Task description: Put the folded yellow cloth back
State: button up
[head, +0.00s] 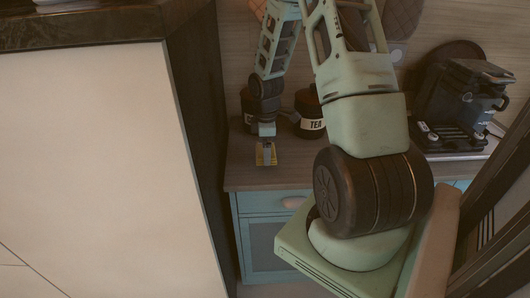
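The folded yellow cloth (272,160) is a small yellow patch at the left part of the wooden counter (240,176), near its front edge. My gripper (267,150) points down right at the cloth, and its dark fingers cover the cloth's middle. The fingers are too small in the head view to show whether they are open or shut on the cloth. I cannot tell whether the cloth rests on the counter or is held just above it.
A dark TEA canister (311,115) stands behind and right of my gripper, with another dark canister (247,110) to the left. A tall cabinet side (195,100) closes off the left. A blue drawer (262,201) lies below.

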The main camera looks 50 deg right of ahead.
jog(key=shift+f, duration=1.15)
jog(key=shift+f, duration=0.1)
jog(key=o, duration=0.7)
notch_tip(320, 180, up, 12)
jog(key=shift+r+b, duration=0.15)
jog(key=shift+b, duration=0.2)
